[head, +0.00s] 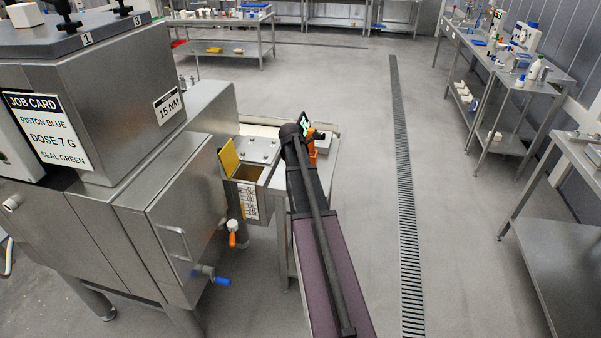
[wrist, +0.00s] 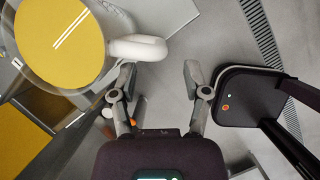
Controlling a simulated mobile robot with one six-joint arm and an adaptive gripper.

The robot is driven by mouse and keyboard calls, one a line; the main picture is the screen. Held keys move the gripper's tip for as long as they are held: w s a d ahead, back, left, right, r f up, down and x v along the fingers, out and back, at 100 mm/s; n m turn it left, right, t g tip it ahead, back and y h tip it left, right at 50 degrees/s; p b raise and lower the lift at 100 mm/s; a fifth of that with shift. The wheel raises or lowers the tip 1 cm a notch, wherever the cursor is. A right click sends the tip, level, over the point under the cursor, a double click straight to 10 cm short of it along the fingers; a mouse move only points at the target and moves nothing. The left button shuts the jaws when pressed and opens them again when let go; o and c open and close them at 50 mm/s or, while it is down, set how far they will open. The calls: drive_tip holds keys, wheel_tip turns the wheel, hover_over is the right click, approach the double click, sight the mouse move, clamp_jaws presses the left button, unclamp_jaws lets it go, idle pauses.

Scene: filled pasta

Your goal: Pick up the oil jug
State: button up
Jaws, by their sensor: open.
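The oil jug (wrist: 62,38) is a clear round vessel holding yellow oil, seen from above at the upper left of the wrist view. Its white handle (wrist: 138,47) sticks out to the right, in the picture just above the left finger of my gripper (wrist: 160,76). My gripper is open, with nothing between its fingers. Whether the left finger touches the handle I cannot tell. In the head view my arm hides the gripper, and I cannot make out the jug.
A large steel machine (head: 178,215) stands on the left, with a yellow flap (head: 229,157) beside a small steel table. A floor drain (head: 404,200) runs along open floor to the right. Steel benches with bottles (head: 535,70) line the right wall.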

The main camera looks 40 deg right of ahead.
drive_tip(key=shift+b+x, duration=2.25)
drive_tip(key=shift+x, duration=0.35)
clamp_jaws()
